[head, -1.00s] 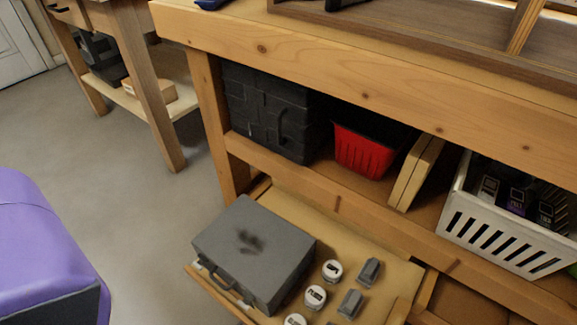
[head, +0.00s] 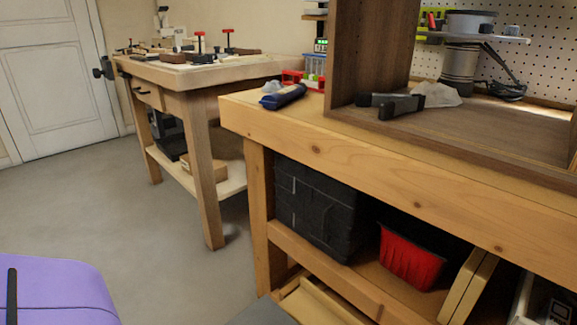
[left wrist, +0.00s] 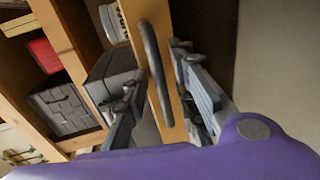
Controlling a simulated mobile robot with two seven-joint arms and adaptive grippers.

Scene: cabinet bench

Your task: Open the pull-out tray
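The pull-out tray (head: 322,302) stands out from under the bench; only a small part shows at the bottom of the head view. In the left wrist view its wooden front (left wrist: 152,10) carries a dark bar handle (left wrist: 153,62). My left gripper (left wrist: 156,72) is open, with one finger on each side of the handle. I cannot tell whether either finger touches it. A grey case (left wrist: 112,68) sits in the tray behind the front, and its edge shows at the bottom of the head view (head: 262,313). My right gripper is not in view.
The bench shelf above the tray holds a black case (head: 318,205), a red bin (head: 408,258) and a white crate (head: 522,300). A second workbench (head: 205,150) stands behind to the left. The floor (head: 80,210) at left is clear.

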